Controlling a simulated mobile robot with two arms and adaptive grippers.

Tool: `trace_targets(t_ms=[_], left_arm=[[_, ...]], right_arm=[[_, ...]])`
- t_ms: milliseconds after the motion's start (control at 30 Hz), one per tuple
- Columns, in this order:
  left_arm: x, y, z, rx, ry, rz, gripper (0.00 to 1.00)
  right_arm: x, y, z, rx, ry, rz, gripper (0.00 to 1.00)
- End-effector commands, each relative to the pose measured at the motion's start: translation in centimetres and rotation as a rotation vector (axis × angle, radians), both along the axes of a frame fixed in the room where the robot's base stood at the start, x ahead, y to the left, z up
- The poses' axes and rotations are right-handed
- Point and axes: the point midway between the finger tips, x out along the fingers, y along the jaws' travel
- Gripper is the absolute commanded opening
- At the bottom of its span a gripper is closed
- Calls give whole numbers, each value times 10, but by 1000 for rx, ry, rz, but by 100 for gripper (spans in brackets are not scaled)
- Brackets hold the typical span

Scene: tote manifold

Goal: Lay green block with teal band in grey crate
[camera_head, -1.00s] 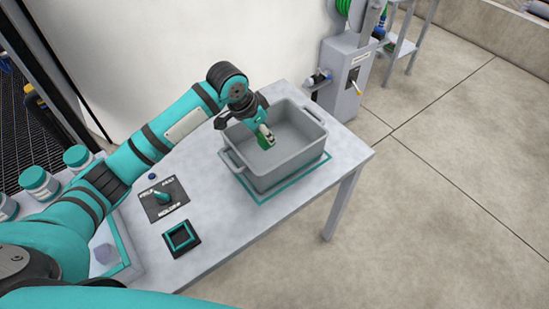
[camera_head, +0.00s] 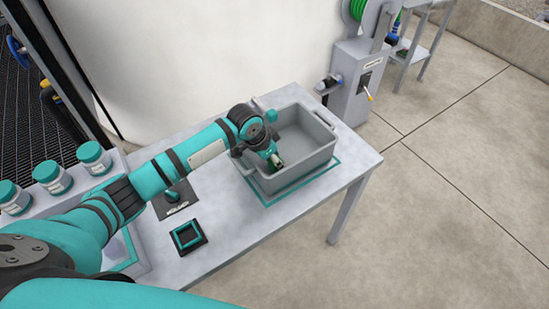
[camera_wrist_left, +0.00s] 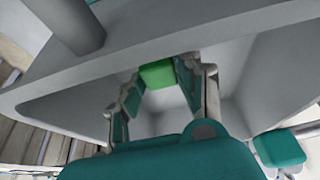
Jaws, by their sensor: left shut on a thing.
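The grey crate (camera_head: 312,160) stands on the table inside a teal outline. My left gripper (camera_head: 276,162) reaches down into the crate near its left side. It is shut on the green block, of which a small part shows in the head view (camera_head: 279,166). In the left wrist view the green block (camera_wrist_left: 158,74) shows between the fingers of my left gripper (camera_wrist_left: 160,88), with the crate's walls (camera_wrist_left: 262,65) around it. The teal band cannot be made out. Whether the block touches the crate floor cannot be told. My right gripper is not in view.
A black square holder with a teal rim (camera_head: 188,237) and a dark labelled panel (camera_head: 172,200) are on the table (camera_head: 235,215), left of the crate. Several teal-lidded jars (camera_head: 52,177) stand at the left. A grey reel stand (camera_head: 352,85) is behind the table.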

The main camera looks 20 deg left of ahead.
Motion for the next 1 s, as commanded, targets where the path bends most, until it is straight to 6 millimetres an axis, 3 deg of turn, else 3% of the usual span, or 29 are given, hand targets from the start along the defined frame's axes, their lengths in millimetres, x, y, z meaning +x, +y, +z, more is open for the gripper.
trace_targets(t_ms=[67, 100, 267, 667, 1000], left_arm=[[0, 0, -3, 1, 1, 0, 0], [0, 0, -3, 1, 1, 0, 37], [0, 0, -2, 1, 1, 0, 57], [-2, 3, 8, 1, -1, 2, 57], [-22, 19, 72, 0, -4, 1, 57]], right_arm=[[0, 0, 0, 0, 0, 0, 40], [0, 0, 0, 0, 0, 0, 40], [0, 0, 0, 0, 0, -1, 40], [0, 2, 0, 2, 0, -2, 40], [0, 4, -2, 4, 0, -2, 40]])
